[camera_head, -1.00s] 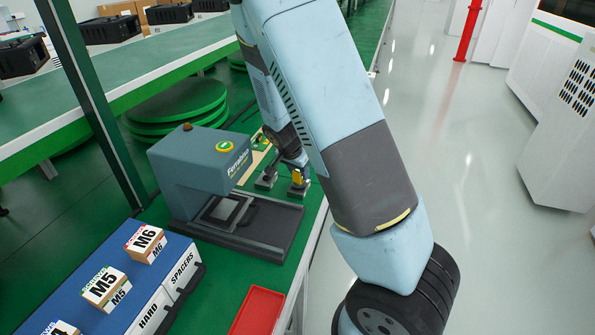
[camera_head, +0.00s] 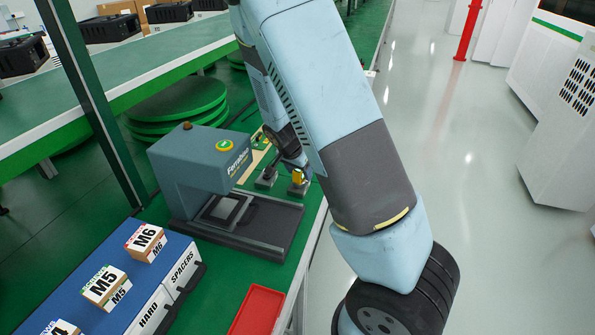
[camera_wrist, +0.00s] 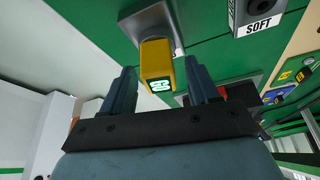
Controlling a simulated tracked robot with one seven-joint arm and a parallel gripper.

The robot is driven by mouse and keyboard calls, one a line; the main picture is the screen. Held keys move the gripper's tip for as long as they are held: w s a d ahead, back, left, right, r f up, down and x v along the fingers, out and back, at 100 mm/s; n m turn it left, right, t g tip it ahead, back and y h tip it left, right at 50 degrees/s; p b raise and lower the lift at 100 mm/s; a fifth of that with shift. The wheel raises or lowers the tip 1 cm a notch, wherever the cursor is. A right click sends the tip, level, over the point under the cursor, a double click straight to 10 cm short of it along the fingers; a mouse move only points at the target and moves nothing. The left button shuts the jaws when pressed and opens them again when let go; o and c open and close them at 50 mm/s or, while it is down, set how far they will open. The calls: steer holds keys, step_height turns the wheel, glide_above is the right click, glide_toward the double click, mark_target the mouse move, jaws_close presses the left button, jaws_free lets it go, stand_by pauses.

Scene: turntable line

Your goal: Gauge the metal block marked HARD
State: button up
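A grey metal block (camera_wrist: 145,20) lies ahead of my gripper in the wrist view. Its white label is mostly hidden behind a yellow piece marked GO (camera_wrist: 156,62), so I cannot read it. My gripper (camera_wrist: 161,72) is open, with one finger on each side of the yellow piece and gaps visible on both sides. A second grey block marked SOFT (camera_wrist: 260,14) is at the upper right. In the head view the yellow piece (camera_head: 298,177) shows below my gripper.
A red tray (camera_head: 257,310) lies in front of the machine. A green post (camera_head: 95,100) stands at the left.

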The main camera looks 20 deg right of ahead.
steer(key=shift+o, duration=0.6)
steer(key=v, duration=1.3)
steer(key=shift+a+r, duration=0.15)
steer(key=shift+r, duration=0.1)
steer(key=shift+s, duration=0.15)
steer(key=s+d+r+n+t+y, duration=0.1)
steer(key=s+r+n, duration=0.4)
steer(key=s+r, duration=0.5)
steer(key=s+d+r+n+t+y, duration=0.1)
steer(key=s+r+n, duration=0.4)
steer(key=s+r, duration=0.5)
steer(key=s+d+y, duration=0.1)
steer(key=s, duration=0.4)
steer(key=shift+d+r+t, duration=0.3)
steer(key=shift+d+t, duration=0.05)
steer(key=shift+t, duration=0.05)
